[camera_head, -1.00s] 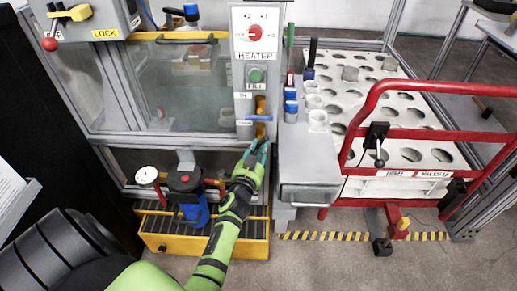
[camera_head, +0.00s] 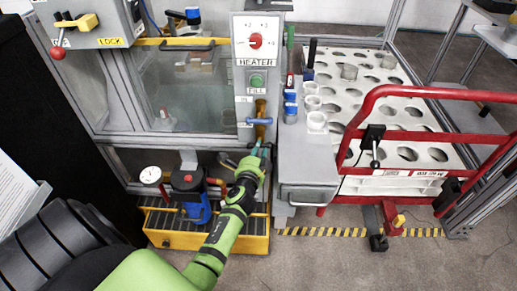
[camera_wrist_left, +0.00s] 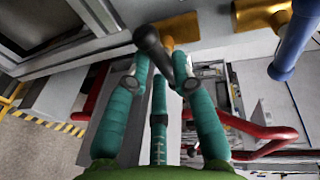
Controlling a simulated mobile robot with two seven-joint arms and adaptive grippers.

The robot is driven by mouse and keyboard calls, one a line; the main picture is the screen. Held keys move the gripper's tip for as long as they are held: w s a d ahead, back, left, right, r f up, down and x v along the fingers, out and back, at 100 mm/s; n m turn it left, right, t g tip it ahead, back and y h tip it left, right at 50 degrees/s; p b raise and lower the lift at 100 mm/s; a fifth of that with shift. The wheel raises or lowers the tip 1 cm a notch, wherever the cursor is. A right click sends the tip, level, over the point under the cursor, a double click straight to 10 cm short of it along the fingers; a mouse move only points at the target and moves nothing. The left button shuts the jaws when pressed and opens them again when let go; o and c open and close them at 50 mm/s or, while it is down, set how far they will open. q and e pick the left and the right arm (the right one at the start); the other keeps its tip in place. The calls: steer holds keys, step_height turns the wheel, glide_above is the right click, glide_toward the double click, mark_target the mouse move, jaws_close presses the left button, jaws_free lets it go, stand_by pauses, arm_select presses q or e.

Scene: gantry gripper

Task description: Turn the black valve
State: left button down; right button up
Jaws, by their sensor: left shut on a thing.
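The black valve handle (camera_wrist_left: 152,44) shows in the left wrist view on a brass pipe fitting (camera_wrist_left: 182,30). It lies between the teal fingers of my left gripper (camera_wrist_left: 163,75), which is shut on it. In the head view my left gripper (camera_head: 262,152) is just below the blue valve handle (camera_head: 258,121) on the brass pipe (camera_head: 260,107). The fingers hide the black valve there. The blue handle also shows at the upper right of the left wrist view (camera_wrist_left: 293,42), apart from the fingers. My right gripper is not in view.
The heater panel (camera_head: 256,63) is above the pipe. A grey metal box (camera_head: 308,170) stands close right of my gripper. A red rail (camera_head: 352,130) borders the white holed rack (camera_head: 430,120). A blue-and-black pump (camera_head: 190,195) sits in a yellow tray (camera_head: 180,240) to the left.

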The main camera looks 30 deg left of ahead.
arm_select(q)
steer(key=shift+a+m, duration=0.1)
steer(key=shift+m, duration=0.5)
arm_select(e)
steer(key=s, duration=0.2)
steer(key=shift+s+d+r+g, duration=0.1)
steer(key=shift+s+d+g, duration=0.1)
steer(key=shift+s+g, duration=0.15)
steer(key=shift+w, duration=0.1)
arm_select(q)
steer(key=c, duration=1.1)
jaws_free()
steer(key=shift+o, duration=0.2)
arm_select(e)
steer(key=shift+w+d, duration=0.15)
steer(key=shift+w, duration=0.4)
arm_select(q)
steer(key=shift+s, duration=0.1)
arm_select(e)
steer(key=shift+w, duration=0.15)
